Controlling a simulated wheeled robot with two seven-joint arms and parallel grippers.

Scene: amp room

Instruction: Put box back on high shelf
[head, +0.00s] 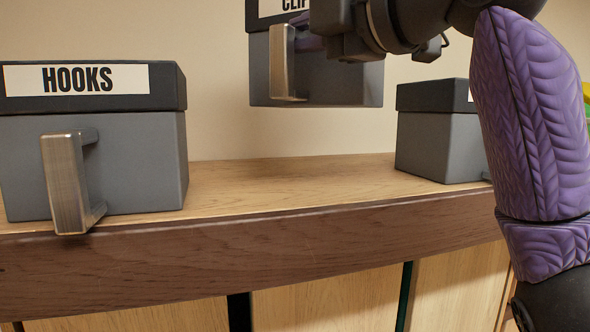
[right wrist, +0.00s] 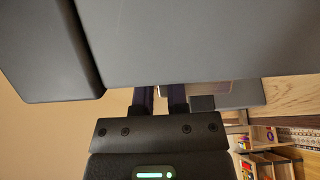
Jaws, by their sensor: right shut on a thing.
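A grey box with a black lid and a label partly reading "CLIP" (head: 340,88) hangs in the air above the wooden shelf top (head: 285,180), with wall showing below it. My right gripper (head: 308,28) is shut on the metal handle at the box's front. In the right wrist view, the gripper fingers (right wrist: 161,94) reach up to the box (right wrist: 190,40), which fills the top; the grip itself is mostly hidden. My left gripper is not in view.
A "HOOKS" box (head: 120,160) stands on the shelf at the left, its handle at the front edge. Another grey box (head: 430,145) stands at the right, partly behind my right arm. The shelf between them is clear. Wall shelves with small items (right wrist: 265,160) show in the right wrist view.

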